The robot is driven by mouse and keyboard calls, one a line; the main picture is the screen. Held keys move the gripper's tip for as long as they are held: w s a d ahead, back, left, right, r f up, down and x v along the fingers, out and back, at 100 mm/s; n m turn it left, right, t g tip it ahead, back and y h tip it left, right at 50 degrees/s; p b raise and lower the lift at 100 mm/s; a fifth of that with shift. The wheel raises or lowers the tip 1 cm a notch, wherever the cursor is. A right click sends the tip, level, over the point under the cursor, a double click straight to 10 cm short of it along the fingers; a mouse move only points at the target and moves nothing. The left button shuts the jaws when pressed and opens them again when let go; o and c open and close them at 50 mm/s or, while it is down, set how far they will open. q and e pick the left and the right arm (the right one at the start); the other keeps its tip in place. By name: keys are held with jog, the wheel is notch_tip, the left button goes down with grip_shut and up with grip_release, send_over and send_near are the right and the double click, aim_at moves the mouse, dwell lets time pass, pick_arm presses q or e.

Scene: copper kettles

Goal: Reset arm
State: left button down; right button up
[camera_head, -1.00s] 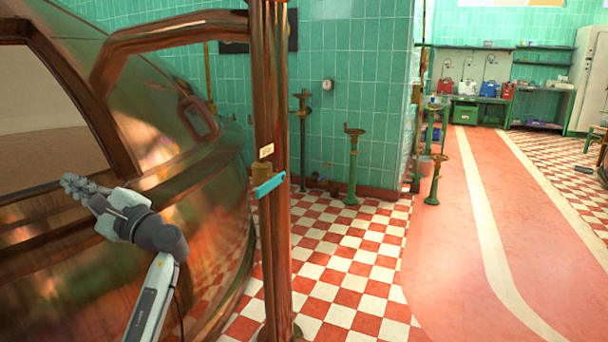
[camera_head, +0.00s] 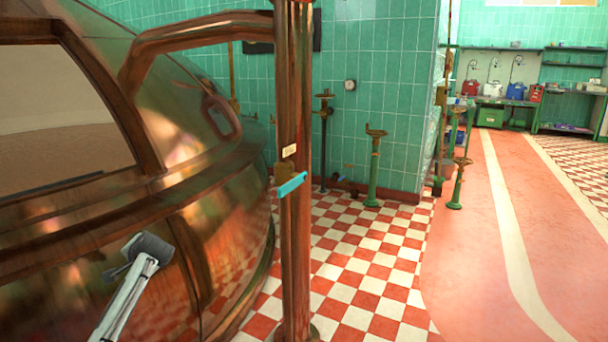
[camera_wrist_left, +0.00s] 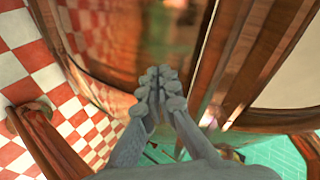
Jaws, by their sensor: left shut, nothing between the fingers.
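My left arm (camera_head: 130,285) reaches in from the lower left in the head view, in front of the large copper kettle (camera_head: 235,215). Its gripper is mostly hidden behind my wrist there. In the left wrist view my left gripper (camera_wrist_left: 157,78) is shut, its grey fingertips together with nothing between them. The kettle's copper wall (camera_wrist_left: 150,35) lies beyond the fingertips. My right gripper is in neither view.
A vertical copper pipe (camera_head: 295,230) with a turquoise handle (camera_head: 292,184) stands right of the kettle. Green valve stands (camera_head: 374,165) are by the tiled wall. The checkered floor (camera_head: 365,260) and the red walkway (camera_head: 465,270) are open at the right.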

pick_arm(q)
jog(key=d+f+n+h, duration=0.3)
jog(key=d+f+h, duration=0.25)
jog(key=d, duration=0.25)
jog(key=s+d+f+m+g, duration=0.1)
jog(key=s+d+f, duration=0.4)
jog(key=s+f, duration=0.55)
jog(key=s+d+f+g, duration=0.1)
jog(key=s+d+f, duration=0.2)
jog(key=s, duration=0.6)
jog(key=s+d+f+g+h, duration=0.1)
jog(key=s+d+f, duration=0.2)
jog(key=s, duration=0.7)
jog(key=s+d+f+g+h, duration=0.1)
jog(key=s+d+f, duration=0.2)
jog(key=s, duration=0.6)
jog(key=shift+s+f+m, duration=0.3)
jog(key=shift+s+f, duration=0.05)
jog(key=shift+f, duration=0.2)
